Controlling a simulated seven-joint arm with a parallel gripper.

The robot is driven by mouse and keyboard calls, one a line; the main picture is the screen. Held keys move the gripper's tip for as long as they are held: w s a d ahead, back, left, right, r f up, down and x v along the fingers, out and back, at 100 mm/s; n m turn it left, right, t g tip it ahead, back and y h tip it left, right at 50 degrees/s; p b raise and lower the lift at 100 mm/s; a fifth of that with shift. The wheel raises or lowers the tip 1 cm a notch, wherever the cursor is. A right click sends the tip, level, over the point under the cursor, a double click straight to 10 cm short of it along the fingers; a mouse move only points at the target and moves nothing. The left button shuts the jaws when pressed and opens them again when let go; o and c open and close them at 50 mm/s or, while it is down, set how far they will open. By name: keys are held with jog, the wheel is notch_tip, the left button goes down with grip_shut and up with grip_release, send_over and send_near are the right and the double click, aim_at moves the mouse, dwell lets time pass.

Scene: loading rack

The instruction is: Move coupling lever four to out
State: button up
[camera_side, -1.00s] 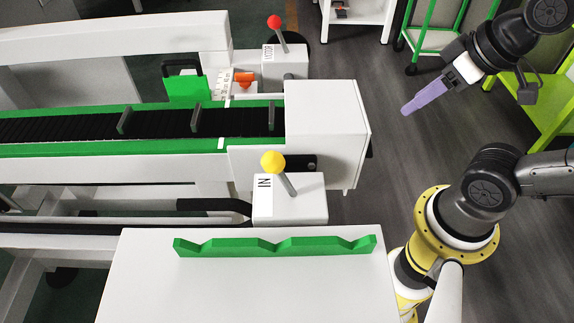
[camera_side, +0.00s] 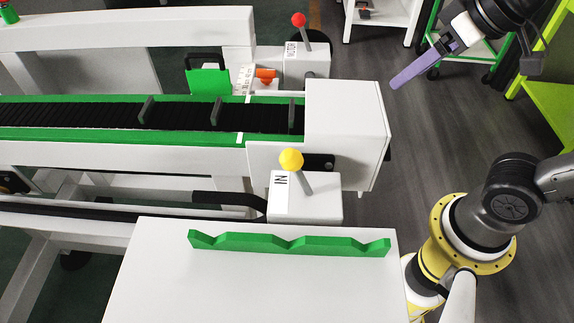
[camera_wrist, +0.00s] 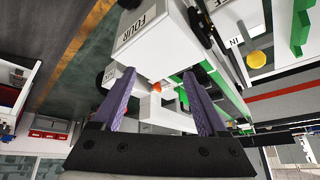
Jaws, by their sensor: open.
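My gripper (camera_side: 393,85) is at the upper right of the side view, its purple fingers pointing down and left over open floor. It is empty and clear of both levers. In the wrist view, its two purple fingers (camera_wrist: 160,75) stand apart. A yellow-knobbed lever (camera_side: 291,160) stands on a nearer white box (camera_side: 318,203) marked IN. The wrist view shows a white box marked FOUR (camera_wrist: 145,22) and the yellow knob (camera_wrist: 257,58).
The conveyor (camera_side: 180,114) with green rails ends in a white housing (camera_side: 345,125) between the two levers. An orange part (camera_side: 265,73) sits by the red lever's box. A green notched rack (camera_side: 290,244) lies on the front white table (camera_side: 250,285).

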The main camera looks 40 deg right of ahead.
jog(key=w+a+r+n+g+y, duration=0.1)
jog(key=w+a+r+n, duration=0.2)
jog(key=a, duration=0.7)
jog(key=n+g, duration=0.1)
jog(key=n, duration=0.2)
send_over(301, 173)
jog(key=s+d, duration=0.1)
jog(key=s, duration=0.1)
notch_tip(301, 173, down, 4)
jog(key=shift+y, duration=0.5)
jog(key=x, duration=1.3)
jog(key=shift+d+f, duration=0.15)
jog(key=shift+d, duration=0.1)
grip_shut()
